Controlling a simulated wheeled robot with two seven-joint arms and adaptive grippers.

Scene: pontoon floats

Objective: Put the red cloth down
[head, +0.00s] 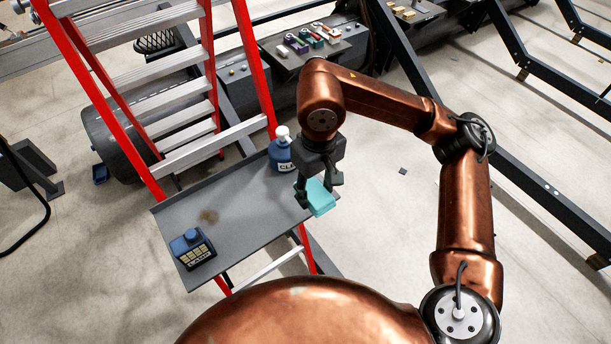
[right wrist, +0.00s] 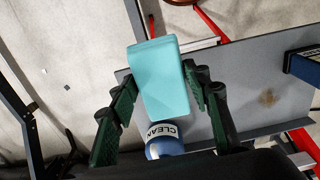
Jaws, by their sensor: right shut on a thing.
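No red cloth shows in either view. My right gripper (head: 319,190) is shut on a turquoise folded piece (head: 320,203), which looks like a cloth or pad. The gripper holds it just beyond the right edge of the grey ladder shelf (head: 240,232), near the blue bottle. In the right wrist view the turquoise piece (right wrist: 160,82) sits between the two dark green-padded fingers. My left gripper is not in view.
A blue bottle (head: 281,155) with a white cap and a CLEAN label stands at the shelf's back. A blue box (head: 193,248) labelled LAMP stands at its front left. A brown stain (head: 209,216) marks the shelf, whose middle is clear. The red ladder (head: 245,55) rises behind.

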